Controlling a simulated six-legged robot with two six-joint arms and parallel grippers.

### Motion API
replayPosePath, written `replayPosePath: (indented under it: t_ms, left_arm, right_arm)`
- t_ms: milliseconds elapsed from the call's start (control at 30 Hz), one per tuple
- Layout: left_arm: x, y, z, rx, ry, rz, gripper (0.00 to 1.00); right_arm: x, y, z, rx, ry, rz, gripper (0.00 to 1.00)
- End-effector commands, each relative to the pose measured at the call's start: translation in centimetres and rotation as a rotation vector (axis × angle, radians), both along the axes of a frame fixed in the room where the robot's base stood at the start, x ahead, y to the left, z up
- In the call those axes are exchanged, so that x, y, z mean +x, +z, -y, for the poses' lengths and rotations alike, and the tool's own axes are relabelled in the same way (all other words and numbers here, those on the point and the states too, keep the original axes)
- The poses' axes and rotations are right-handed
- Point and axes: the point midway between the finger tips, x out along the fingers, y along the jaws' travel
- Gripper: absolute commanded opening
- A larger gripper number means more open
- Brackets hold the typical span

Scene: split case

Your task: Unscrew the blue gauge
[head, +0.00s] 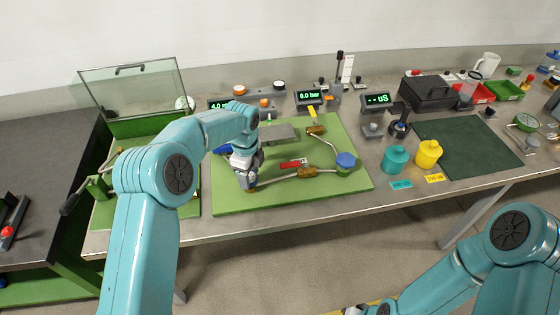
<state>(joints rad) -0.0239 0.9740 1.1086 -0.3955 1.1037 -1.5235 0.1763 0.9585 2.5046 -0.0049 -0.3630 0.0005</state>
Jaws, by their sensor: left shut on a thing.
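A round gauge with a blue top (346,160) sits at the right of the green board (235,205), at the end of a thin curved pipe. My left gripper (249,186) is shut at the left end of the lower pipe, well left of that gauge. The small part between its jaws is mostly hidden, with a brass-coloured bit showing below. Another blue thing (224,149) is partly covered by my left arm.
A red-handled valve (293,163) and a brass fitting (316,130) sit on the board's pipework. Teal (395,160) and yellow (428,154) containers stand right of the board. A dark green mat (465,145) lies farther right. Displays line the back.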

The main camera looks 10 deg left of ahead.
Motion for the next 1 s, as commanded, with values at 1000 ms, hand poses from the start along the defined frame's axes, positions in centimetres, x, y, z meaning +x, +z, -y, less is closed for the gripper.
replayPosePath:
  t_ms: [1000]
  left_arm:
    - [0.0,3.2,0.0,0.001,-0.016,0.001,0.05]
  right_arm:
    - [0.0,2.4,0.0,0.000,0.000,0.001,0.00]
